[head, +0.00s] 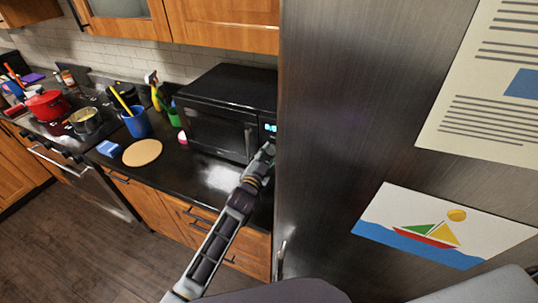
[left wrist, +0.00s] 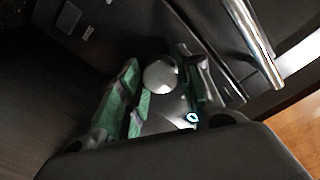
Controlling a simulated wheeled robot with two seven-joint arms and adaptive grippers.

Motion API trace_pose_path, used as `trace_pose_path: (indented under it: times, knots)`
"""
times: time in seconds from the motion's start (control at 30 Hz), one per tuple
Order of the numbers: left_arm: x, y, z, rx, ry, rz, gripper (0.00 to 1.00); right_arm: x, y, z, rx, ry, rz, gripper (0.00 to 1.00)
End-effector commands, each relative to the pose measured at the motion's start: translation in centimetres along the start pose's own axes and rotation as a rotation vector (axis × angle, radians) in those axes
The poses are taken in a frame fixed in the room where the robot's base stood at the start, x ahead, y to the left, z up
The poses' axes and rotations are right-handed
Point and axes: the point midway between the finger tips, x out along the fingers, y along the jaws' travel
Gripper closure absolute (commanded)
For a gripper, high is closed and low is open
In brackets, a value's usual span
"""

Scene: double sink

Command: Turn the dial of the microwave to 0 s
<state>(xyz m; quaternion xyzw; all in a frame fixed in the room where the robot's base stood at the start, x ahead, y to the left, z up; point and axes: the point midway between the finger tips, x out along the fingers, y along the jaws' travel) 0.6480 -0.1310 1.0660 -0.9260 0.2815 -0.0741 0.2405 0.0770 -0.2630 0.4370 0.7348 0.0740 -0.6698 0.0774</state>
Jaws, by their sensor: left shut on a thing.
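The black microwave (head: 215,118) stands on the dark counter, beside the fridge, with a small blue lit display (head: 270,128) at its right front. My left gripper (head: 264,160) is at the lower right of the microwave's front, below the display. In the left wrist view, the round silver dial (left wrist: 160,75) lies between the green-padded fingers of my left gripper (left wrist: 163,95), which is shut on it. The dial is hidden in the head view, and its pointer or setting cannot be read. My right gripper is not in view.
The steel fridge (head: 330,140) rises close to the right of my left gripper. A metal bar handle (left wrist: 250,40) shows near the gripper in the left wrist view.

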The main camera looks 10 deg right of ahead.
Motion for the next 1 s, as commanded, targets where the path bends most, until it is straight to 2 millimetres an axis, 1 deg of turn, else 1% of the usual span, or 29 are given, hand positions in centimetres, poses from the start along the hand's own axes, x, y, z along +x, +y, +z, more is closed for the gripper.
trace_pose_path:
  times: [0.03, 0.23, 0.27, 0.4, 0.43, 0.67, 0.77, 1.0]
  knots:
    - [-0.06, 0.10, 0.32, 0.000, -0.006, 0.002, 0.89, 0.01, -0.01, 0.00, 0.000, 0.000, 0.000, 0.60]
    - [-0.07, 0.12, 0.33, 0.000, -0.006, 0.002, 0.89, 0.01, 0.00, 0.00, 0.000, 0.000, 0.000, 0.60]
    - [-0.07, 0.12, 0.33, 0.000, -0.006, 0.002, 0.64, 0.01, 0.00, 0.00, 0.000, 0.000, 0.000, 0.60]
    - [-0.05, 0.10, 0.26, 0.001, -0.005, 0.002, 0.46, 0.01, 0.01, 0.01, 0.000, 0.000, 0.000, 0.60]
    - [-0.05, 0.09, 0.23, 0.001, -0.004, 0.001, 0.43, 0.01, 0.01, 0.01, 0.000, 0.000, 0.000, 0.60]
    - [-0.02, 0.05, 0.10, 0.001, -0.002, 0.001, 0.43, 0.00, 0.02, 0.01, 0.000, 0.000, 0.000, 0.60]
    - [-0.04, 0.04, 0.08, 0.001, -0.002, 0.001, 0.43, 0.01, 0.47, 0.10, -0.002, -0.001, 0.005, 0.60]
    - [-0.66, 0.01, 0.07, 0.002, -0.001, 0.000, 0.43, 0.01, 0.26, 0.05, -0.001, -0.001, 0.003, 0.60]
